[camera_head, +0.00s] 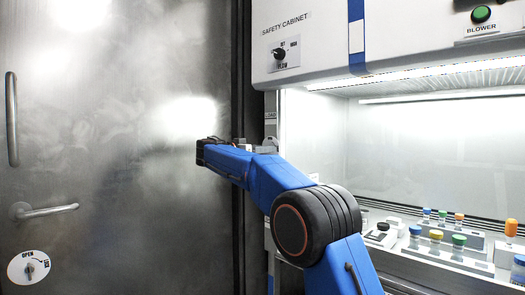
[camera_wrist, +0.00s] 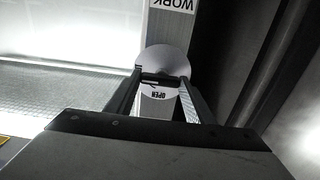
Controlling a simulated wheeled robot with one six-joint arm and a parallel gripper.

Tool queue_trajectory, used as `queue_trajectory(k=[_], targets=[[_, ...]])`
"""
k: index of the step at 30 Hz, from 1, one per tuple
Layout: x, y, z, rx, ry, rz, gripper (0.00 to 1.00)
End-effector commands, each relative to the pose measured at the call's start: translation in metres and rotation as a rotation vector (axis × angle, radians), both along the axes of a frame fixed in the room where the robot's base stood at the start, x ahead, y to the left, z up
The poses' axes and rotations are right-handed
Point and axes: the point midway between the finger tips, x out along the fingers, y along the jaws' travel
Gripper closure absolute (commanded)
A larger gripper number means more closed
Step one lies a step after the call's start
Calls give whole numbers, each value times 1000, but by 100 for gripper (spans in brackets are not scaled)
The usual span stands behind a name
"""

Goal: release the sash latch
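The sash latch shows in the wrist view as a round pale plate (camera_wrist: 168,61) with a dark lever (camera_wrist: 156,82) across it. An "OPEN" label, upside down in this view, sits just below the lever. My gripper (camera_wrist: 161,84) reaches over the plate, its two fingers apart on either side of the lever and label. I cannot tell whether either finger touches the lever. In the head view, my gripper (camera_head: 268,146) is at the left post of the safety cabinet, where the arm hides the latch.
The safety cabinet (camera_head: 408,30) stands at right, with a lit chamber and several coloured-cap vials inside. A "WORK" label (camera_wrist: 172,4) is on the post. A metal door (camera_head: 120,120) with a bar handle (camera_head: 11,120), a lever (camera_head: 45,211) and a dial (camera_head: 29,267) fills the left.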

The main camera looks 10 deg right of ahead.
Motion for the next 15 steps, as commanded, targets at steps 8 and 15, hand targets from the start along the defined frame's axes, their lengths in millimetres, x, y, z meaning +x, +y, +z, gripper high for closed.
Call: queue_trajectory(k=[8,15], targets=[[0,0,0,-4,7,0,74],[0,0,0,-49,74,0,74]])
